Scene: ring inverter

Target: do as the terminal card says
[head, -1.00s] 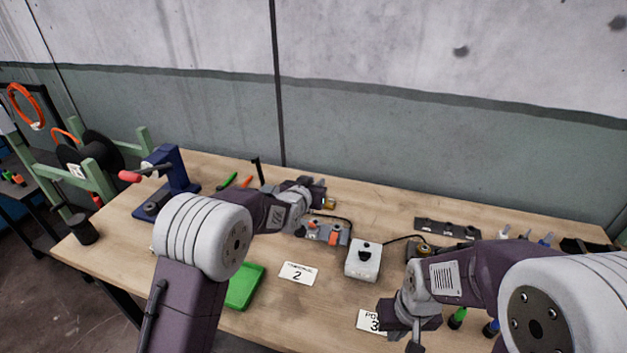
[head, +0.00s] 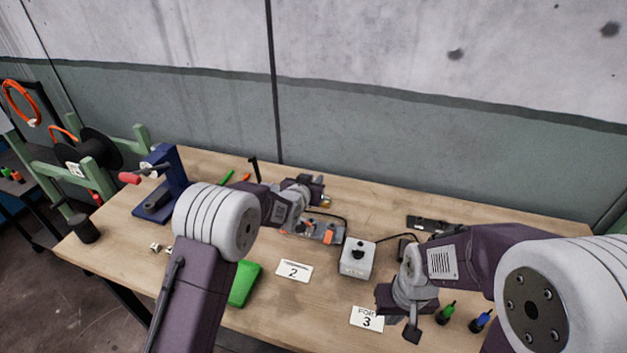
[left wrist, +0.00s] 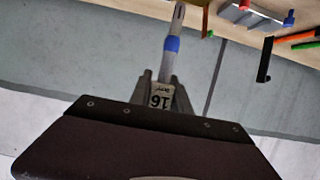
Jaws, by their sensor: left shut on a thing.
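My left gripper (left wrist: 165,78) is shut on a thin grey tool or lug (left wrist: 174,50) with a blue band and a tag reading 16. In the head view my left gripper (head: 316,188) is over the back of the bench, and the held thing is hard to make out. A white card (head: 293,271) reads 2 under a blurred word. Another card (head: 367,318) reads FOR 3. A grey device with orange parts (head: 318,231) is in front of the left gripper. My right gripper (head: 410,318) points down beside the FOR 3 card; its jaws are unclear.
A white box with a black knob (head: 358,259) stands mid-bench. A blue press (head: 165,180) stands at the left. Green (head: 446,312) and blue (head: 480,321) handled items are near my right arm.

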